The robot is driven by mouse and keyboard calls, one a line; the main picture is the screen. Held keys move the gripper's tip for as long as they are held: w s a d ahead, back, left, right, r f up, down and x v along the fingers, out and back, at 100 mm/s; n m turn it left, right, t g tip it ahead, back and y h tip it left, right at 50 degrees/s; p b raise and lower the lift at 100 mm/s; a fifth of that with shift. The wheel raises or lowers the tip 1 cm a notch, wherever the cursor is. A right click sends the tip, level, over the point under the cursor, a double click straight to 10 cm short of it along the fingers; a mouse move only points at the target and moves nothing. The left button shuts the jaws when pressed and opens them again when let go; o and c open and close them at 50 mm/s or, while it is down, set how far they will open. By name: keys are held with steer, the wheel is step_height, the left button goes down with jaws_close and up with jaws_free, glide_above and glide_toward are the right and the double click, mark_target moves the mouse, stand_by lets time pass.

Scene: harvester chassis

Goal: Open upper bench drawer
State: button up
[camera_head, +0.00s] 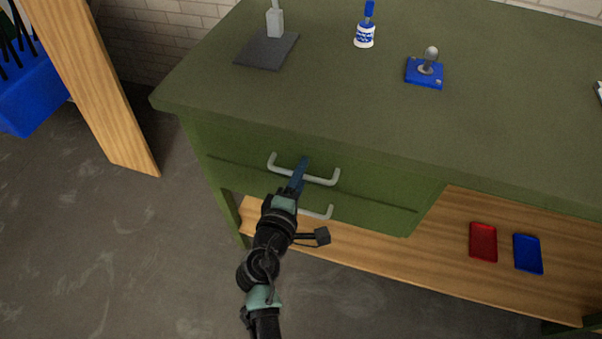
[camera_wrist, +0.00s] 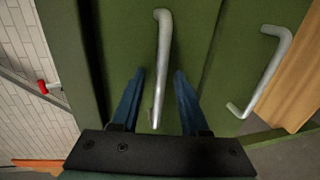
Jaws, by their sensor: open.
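The green bench (camera_head: 330,110) has two drawers, one above the other. The upper drawer (camera_head: 235,150) looks shut and has a grey bar handle (camera_head: 318,179). The lower drawer (camera_head: 375,215) has a similar handle (camera_head: 318,213), partly hidden by my arm. My gripper (camera_head: 302,165) is open at the upper handle in the head view. In the wrist view, its two blue fingers (camera_wrist: 157,75) stand on either side of the upper handle (camera_wrist: 163,50), with gaps between. The lower handle (camera_wrist: 262,75) is to the right there.
On the bench top are a dark plate with a grey post (camera_head: 268,48), a blue and white item (camera_head: 365,35) and a blue base with a knob (camera_head: 425,72). A wooden shelf below holds a red tray (camera_head: 483,242) and a blue tray (camera_head: 528,253). A wooden post (camera_head: 95,80) stands left.

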jaws_close()
stand_by(1.4)
